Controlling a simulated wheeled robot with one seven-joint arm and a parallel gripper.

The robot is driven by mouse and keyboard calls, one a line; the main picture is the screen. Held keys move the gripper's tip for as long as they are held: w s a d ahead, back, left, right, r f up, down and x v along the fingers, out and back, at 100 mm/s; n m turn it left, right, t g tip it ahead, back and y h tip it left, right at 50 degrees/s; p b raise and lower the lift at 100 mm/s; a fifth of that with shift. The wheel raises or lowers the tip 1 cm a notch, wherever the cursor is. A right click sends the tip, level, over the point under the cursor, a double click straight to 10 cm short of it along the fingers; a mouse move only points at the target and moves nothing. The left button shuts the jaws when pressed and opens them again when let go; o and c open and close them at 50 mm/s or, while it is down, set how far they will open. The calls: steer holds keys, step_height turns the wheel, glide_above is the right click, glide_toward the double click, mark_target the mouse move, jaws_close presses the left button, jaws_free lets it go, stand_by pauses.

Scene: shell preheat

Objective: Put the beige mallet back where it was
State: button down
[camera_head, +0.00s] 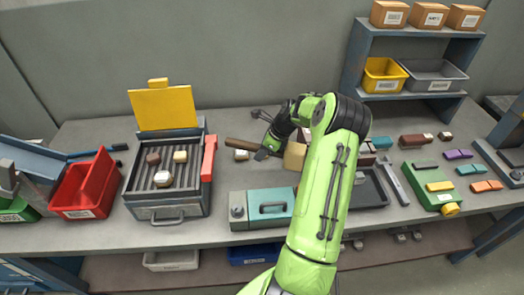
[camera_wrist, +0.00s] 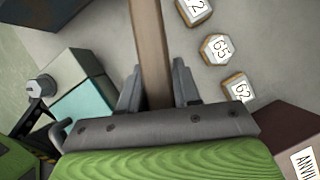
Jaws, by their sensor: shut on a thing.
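The beige mallet has a brown handle (camera_head: 241,143) and a beige block head (camera_head: 294,156). My gripper (camera_head: 264,150) is shut on the handle, above the middle of the bench in the head view. In the wrist view the handle (camera_wrist: 151,45) runs up between the two fingers of my gripper (camera_wrist: 158,88). The mallet head is out of the wrist view and partly behind my arm in the head view. Whether the mallet touches the bench I cannot tell.
A grill-like heater (camera_head: 166,205) with a raised yellow lid (camera_head: 164,107) holds several blocks. A teal box (camera_head: 265,207) lies in front of my gripper. Numbered pieces (camera_wrist: 214,47) and a dark block labelled ANVIL (camera_wrist: 291,140) lie below. A red bin (camera_head: 84,186) stands left.

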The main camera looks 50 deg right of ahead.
steer(key=shift+f+b, duration=4.05)
steer(key=shift+f, duration=0.15)
steer(key=shift+r, duration=0.1)
steer(key=shift+f, duration=0.55)
steer(key=c, duration=0.7)
jaws_free()
steer(key=shift+s, duration=0.1)
steer(key=p+v, duration=0.4)
steer(key=v, duration=1.1)
steer(key=shift+s+r, duration=0.2)
steer(key=shift+r, duration=0.15)
